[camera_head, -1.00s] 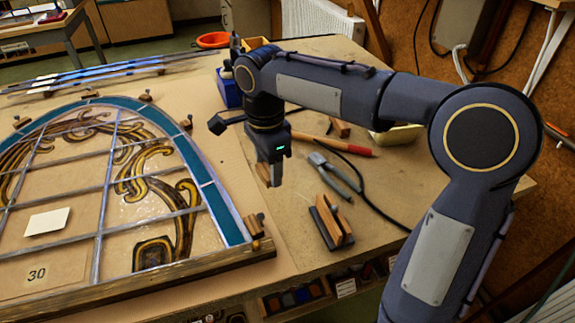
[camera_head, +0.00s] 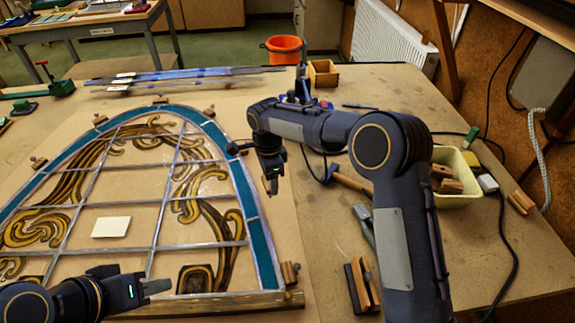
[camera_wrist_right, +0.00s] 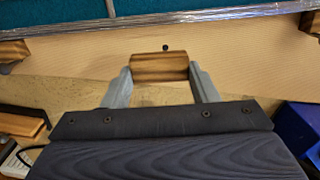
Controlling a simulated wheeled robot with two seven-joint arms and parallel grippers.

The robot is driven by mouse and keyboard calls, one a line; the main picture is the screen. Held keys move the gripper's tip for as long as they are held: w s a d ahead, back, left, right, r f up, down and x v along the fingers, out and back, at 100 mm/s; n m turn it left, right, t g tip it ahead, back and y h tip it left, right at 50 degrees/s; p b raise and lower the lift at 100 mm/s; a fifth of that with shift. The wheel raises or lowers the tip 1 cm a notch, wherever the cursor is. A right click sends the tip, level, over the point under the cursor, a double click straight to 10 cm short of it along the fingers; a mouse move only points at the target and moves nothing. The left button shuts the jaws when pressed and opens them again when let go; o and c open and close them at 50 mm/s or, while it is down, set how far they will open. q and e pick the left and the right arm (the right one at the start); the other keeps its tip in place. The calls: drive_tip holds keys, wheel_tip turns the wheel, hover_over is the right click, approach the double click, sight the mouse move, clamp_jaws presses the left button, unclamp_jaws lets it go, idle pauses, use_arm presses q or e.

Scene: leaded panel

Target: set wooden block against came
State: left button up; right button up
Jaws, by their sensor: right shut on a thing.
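A wooden block (camera_wrist_right: 160,67) is held between the two finger tips of my right gripper (camera_wrist_right: 161,82) in the right wrist view. The grey lead came (camera_wrist_right: 190,16) along the panel's edge lies beyond it, with a strip of bare board between. In the head view my right gripper (camera_head: 272,186) hangs just outside the panel's right curved edge; the block is hardly visible there. The leaded panel (camera_head: 120,235) lies flat, with teal border glass. My left gripper (camera_head: 155,286) is over the panel's lower part; its finger gap does not show.
Other wooden blocks, such as one (camera_head: 290,273) at the lower right corner, stand around the panel. A dark nail (camera_wrist_right: 165,46) stands near the held block. Pliers (camera_head: 364,222), a hammer (camera_head: 350,182) and a pale tub (camera_head: 455,180) are to the right.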

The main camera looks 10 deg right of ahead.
sight(265, 199)
drive_tip(key=shift+w+a+f, duration=0.1)
drive_tip(key=shift+w+f, duration=0.25)
drive_tip(key=shift+w, duration=0.05)
drive_tip(key=shift+f, duration=0.2)
drive_tip(key=shift+f+b, duration=0.2)
drive_tip(key=shift+b, duration=0.1)
drive_tip(key=shift+f+b, duration=1.6)
drive_tip(key=shift+f, duration=0.65)
drive_tip(key=shift+a+r, duration=0.2)
drive_tip(key=shift+a, duration=0.1)
drive_tip(key=shift+s+a, duration=0.2)
drive_tip(key=shift+a, duration=0.15)
drive_tip(key=shift+a, duration=0.25)
drive_tip(key=o, duration=0.9)
